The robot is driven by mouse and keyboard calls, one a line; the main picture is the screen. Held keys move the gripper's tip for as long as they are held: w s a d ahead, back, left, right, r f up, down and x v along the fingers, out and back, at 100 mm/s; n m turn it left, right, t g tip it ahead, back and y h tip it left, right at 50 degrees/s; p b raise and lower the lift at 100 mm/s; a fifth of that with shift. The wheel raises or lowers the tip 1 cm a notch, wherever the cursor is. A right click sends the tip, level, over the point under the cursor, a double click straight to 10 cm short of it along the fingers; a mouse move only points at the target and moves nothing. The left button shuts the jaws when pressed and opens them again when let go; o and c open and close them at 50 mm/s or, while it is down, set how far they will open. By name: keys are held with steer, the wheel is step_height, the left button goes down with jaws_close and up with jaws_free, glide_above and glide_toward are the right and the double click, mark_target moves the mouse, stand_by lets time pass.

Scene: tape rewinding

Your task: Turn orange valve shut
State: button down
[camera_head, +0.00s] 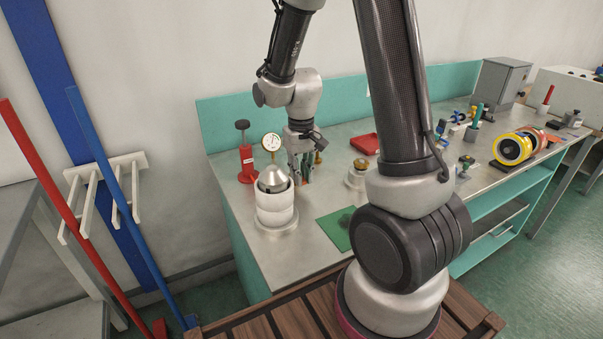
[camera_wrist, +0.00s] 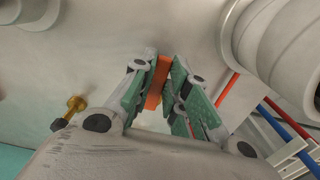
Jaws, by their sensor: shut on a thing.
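The orange valve (camera_wrist: 155,84) shows in the wrist view as a narrow orange bar between the green-padded fingers. My gripper (camera_wrist: 164,76) is shut on this bar, with one finger on each side. The fingers hide part of the bar and whatever it is mounted on. In the head view my gripper (camera_head: 299,164) points down over the steel bench, just right of a white ringed vessel (camera_head: 275,215). The orange valve cannot be made out clearly there.
The vessel's white rings (camera_wrist: 285,50) show close by at the right of the wrist view. A dial gauge (camera_head: 271,142) and a red cylinder (camera_head: 246,162) stand behind the vessel. A brass-coloured fitting (camera_wrist: 76,103) is left of my fingers. A green mat (camera_head: 333,228) lies in front.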

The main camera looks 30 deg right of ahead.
steer(key=c, duration=1.4)
jaws_free()
step_height(320, 180, up, 12)
steer(key=shift+r, duration=0.1)
steer(key=s+d+r+t, duration=0.1)
steer(key=s+r, duration=0.2)
steer(key=s, duration=0.3)
steer(key=s+d+r+t, duration=0.1)
steer(key=s+r, duration=0.2)
steer(key=s, duration=0.3)
steer(key=s+d+r+t, duration=0.1)
steer(key=s+r+t, duration=0.1)
steer(key=s, duration=0.5)
steer(key=shift+r, duration=0.7)
